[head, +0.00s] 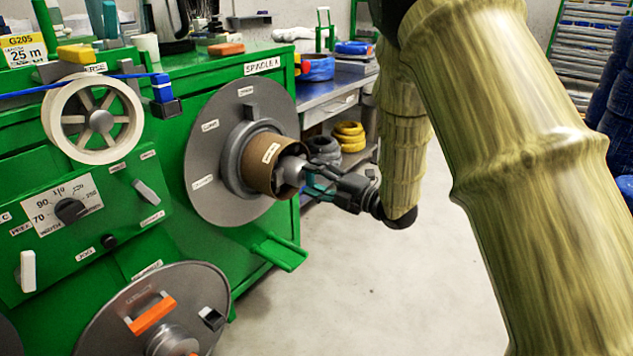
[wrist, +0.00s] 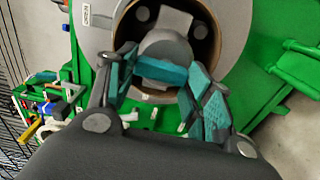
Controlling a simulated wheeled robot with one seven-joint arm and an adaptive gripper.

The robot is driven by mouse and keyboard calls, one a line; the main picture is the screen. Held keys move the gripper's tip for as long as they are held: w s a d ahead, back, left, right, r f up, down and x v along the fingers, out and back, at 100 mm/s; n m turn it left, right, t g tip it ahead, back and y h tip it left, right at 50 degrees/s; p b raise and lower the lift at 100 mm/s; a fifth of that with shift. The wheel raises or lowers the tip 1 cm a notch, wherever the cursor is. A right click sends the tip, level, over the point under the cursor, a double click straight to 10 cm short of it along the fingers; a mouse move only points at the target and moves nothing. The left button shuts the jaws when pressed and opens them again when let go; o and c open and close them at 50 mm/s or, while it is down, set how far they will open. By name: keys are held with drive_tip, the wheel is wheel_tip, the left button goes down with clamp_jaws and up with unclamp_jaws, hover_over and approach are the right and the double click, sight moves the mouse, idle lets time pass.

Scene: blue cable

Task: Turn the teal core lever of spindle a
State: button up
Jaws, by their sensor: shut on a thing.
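Spindle a is the upper grey disc (head: 228,180) on the green machine, with a brown cardboard core (head: 262,160) standing out from its hub. In the wrist view the teal core lever (wrist: 160,71) crosses the grey hub end inside the brown core ring (wrist: 202,38). My gripper (head: 309,172) reaches the open end of the core from the right. In the wrist view my gripper's teal-padded fingers (wrist: 154,80) stand on both sides of the lever and are shut on it. In the head view the lever is hidden by the fingers.
A second spindle disc (head: 150,310) with an orange lever sits lower left. A green bracket (head: 280,252) juts out below spindle a. A white guide wheel (head: 93,118) carries the blue cable (head: 50,91). A workbench (head: 335,90) stands behind.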

drive_tip(key=shift+f, duration=0.1)
idle(0.4)
drive_tip(key=o, duration=1)
drive_tip(key=v, duration=1.2)
